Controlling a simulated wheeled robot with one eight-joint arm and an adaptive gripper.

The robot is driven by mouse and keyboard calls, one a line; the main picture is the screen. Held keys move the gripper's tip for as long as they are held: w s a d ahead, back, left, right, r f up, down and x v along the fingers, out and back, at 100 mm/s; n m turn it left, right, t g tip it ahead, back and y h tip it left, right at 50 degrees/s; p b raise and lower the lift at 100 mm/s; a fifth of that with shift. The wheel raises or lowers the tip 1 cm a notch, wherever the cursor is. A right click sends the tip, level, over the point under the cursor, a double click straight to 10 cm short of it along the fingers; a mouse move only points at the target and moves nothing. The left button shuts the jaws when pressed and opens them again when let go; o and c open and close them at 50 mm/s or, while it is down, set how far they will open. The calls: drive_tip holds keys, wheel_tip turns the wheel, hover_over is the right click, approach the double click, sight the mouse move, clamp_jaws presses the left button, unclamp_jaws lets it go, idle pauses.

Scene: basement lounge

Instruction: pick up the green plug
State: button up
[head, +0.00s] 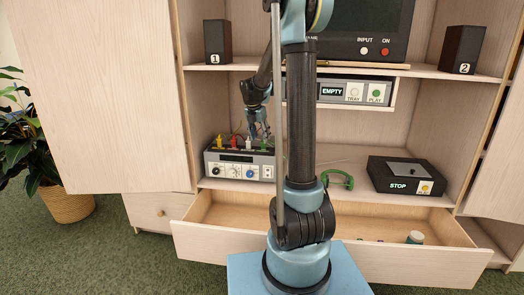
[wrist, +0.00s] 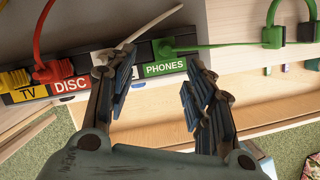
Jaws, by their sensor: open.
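The green plug (wrist: 166,47) stands at the PHONES label of a connector strip in the wrist view, with a green cable leading right from it. In the head view the green plug (head: 265,143) is the rightmost on top of a grey box (head: 240,160). My gripper (wrist: 158,76) is open and empty, its fingertips spread on either side of the PHONES label, just short of the plug. In the head view my gripper (head: 259,131) is just above the box's right part. Whether a finger touches the plug, I cannot tell.
A red plug (wrist: 55,70), a yellow plug (wrist: 14,80) and a white cable (wrist: 138,28) are left of the green plug. Green headphones (head: 338,179) lie right of the box. A shelf (head: 330,72) is overhead. An open drawer (head: 215,238) lies below.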

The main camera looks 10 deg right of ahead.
sight(264, 146)
drive_tip(key=shift+w+d, duration=0.25)
drive_tip(key=shift+w, duration=0.05)
drive_tip(key=shift+w+d+x, duration=0.1)
drive_tip(key=shift+w+x, duration=0.05)
drive_tip(key=shift+x, duration=0.75)
drive_tip(key=shift+w+d+x, duration=0.1)
drive_tip(key=shift+d+x, duration=0.05)
drive_tip(key=shift+x, duration=0.75)
drive_tip(key=shift+w+d+x, duration=0.1)
drive_tip(key=shift+w+x, duration=0.05)
drive_tip(key=shift+x, duration=0.75)
drive_tip(key=shift+r, duration=0.2)
clamp_jaws()
